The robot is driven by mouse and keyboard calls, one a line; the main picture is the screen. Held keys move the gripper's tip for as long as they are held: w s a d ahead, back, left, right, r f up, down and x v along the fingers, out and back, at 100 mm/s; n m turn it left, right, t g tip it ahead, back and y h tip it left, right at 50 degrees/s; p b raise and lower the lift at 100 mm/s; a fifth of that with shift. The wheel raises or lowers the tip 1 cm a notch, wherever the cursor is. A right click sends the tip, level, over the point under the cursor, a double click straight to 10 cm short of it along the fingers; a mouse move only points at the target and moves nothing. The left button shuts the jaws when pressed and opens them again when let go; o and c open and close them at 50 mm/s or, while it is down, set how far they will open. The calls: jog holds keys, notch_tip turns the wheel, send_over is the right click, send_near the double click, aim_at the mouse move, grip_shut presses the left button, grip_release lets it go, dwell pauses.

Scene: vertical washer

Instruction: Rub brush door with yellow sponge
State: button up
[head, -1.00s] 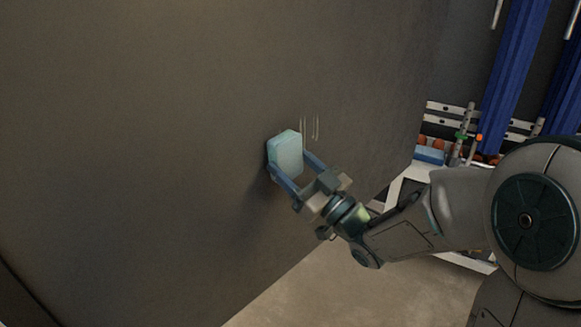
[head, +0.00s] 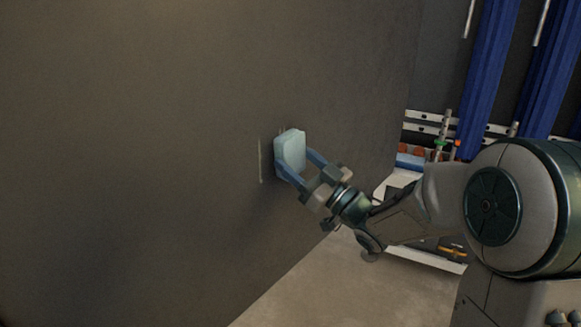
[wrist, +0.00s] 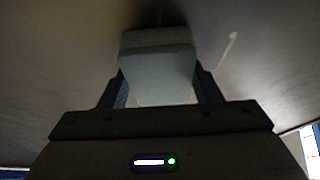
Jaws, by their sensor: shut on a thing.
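A pale blue-looking block, the sponge (head: 291,147), is between the two blue fingers of my gripper (head: 297,166). In the wrist view the sponge (wrist: 157,75) stands out between the fingers towards the surface. A thin pale streak (head: 260,161) is on the surface just left of the sponge, and faint short marks (head: 281,130) show at its upper edge.
Blue hanging brushes (head: 486,80) stand at the right behind my arm. A white shelf or cart (head: 400,185) with bottles and small items is below them. Bare floor (head: 310,285) runs along the foot of the dark surface.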

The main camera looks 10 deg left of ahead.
aim_at(257, 172)
jog(key=shift+w+d+f+b, duration=0.95)
jog(key=shift+w+d+b, duration=0.2)
jog(key=shift+w, duration=0.6)
jog(key=shift+s+a+r+b, duration=0.1)
jog(key=shift+s+a+b, duration=0.5)
jog(key=shift+s+a, duration=0.85)
jog(key=shift+s+a+b, duration=0.55)
jog(key=shift+s+a, duration=0.3)
jog(key=shift+s, duration=1.05)
jog(key=shift+s+a+r+b, duration=0.1)
jog(key=shift+s+a+b, duration=0.5)
jog(key=shift+s+a, duration=0.85)
jog(key=shift+s+d, duration=0.25)
jog(key=shift+d, duration=0.1)
jog(key=shift+s+d+f, duration=0.1)
jog(key=shift+s+d, duration=0.45)
jog(key=shift+d, duration=0.3)
jog(key=shift+s+d+r, duration=0.1)
jog(key=shift+s+d, duration=0.45)
jog(key=shift+d, duration=0.25)
jog(key=shift+s+d+f, duration=0.1)
jog(key=shift+s+d, duration=0.45)
jog(key=shift+d, duration=0.3)
jog(key=shift+s+d, duration=0.45)
jog(key=shift+d, duration=0.15)
jog(key=shift+s+d, duration=0.4)
jog(key=shift+d, duration=0.2)
